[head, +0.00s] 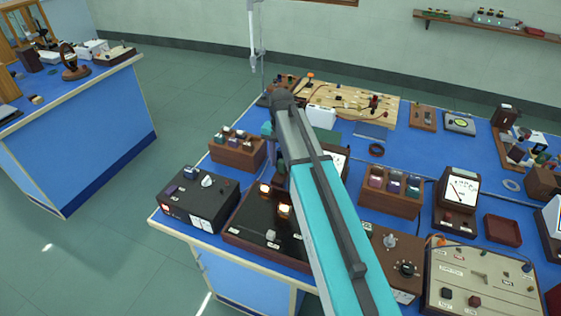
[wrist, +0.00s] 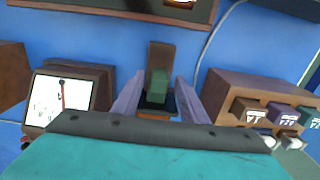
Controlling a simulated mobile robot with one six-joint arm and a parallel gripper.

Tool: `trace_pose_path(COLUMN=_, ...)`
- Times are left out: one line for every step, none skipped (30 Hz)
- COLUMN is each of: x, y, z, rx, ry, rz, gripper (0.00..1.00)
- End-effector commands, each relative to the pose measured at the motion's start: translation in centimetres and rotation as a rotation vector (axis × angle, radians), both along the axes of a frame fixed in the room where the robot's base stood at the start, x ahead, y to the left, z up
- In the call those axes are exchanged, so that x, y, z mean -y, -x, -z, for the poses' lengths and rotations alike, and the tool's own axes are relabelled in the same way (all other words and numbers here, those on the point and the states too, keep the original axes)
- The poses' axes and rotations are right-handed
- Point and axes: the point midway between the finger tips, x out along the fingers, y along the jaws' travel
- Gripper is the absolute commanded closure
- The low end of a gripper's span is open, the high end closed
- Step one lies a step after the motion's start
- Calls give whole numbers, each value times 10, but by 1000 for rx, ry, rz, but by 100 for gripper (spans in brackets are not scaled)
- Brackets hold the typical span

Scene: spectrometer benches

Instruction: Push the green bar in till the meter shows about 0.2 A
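In the wrist view the green bar (wrist: 158,86) stands out toward me from a small dark base with a brown upright piece (wrist: 161,54) behind it. My gripper (wrist: 160,78) is open, with one finger on each side of the bar and a visible gap on both sides. Whether the bar is partly inside its holder I cannot tell. The meter (wrist: 45,105) is at the left, with a white dial and a near-upright red needle; its figures are too small to read. In the head view my arm hides the bar and gripper, and part of the meter dial (head: 340,160) shows.
A wooden rack (wrist: 225,90) with labelled blocks stands close on the right. A dark lamp board (head: 245,225) with lit lamps and a black supply box (head: 195,205) stand near the bench's front edge. A wooden board (head: 350,98) with wires lies behind.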

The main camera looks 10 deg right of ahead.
Motion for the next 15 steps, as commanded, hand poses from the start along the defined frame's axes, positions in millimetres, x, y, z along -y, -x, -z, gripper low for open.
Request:
trace_pose_path(x=0, y=0, z=0, rx=-1, ry=1, rz=0, gripper=61)
trace_pose_path(x=0, y=0, z=0, rx=-1, ry=1, rz=0, gripper=61)
trace_pose_path(x=0, y=0, z=0, rx=-1, ry=1, rz=0, gripper=61)
trace_pose_path(x=0, y=0, z=0, rx=-1, ry=1, rz=0, gripper=61)
trace_pose_path(x=0, y=0, z=0, rx=-1, ry=1, rz=0, gripper=61)
trace_pose_path(x=0, y=0, z=0, rx=-1, ry=2, rz=0, gripper=61)
trace_pose_path(x=0, y=0, z=0, rx=-1, ry=2, rz=0, gripper=61)
trace_pose_path(x=0, y=0, z=0, rx=-1, ry=2, rz=0, gripper=61)
trace_pose_path(x=1, y=0, z=-1, rx=-1, ry=2, rz=0, gripper=61)
trace_pose_path(x=1, y=0, z=-2, rx=-1, ry=2, rz=0, gripper=61)
trace_pose_path(x=1, y=0, z=-3, rx=-1, ry=2, rz=0, gripper=61)
trace_pose_path(x=1, y=0, z=-4, rx=0, ry=1, rz=0, gripper=61)
trace_pose_path(x=1, y=0, z=-6, rx=0, ry=1, rz=0, gripper=61)
trace_pose_path(x=1, y=0, z=-7, rx=0, ry=1, rz=0, gripper=61)
trace_pose_path(x=1, y=0, z=-10, rx=-1, ry=1, rz=0, gripper=61)
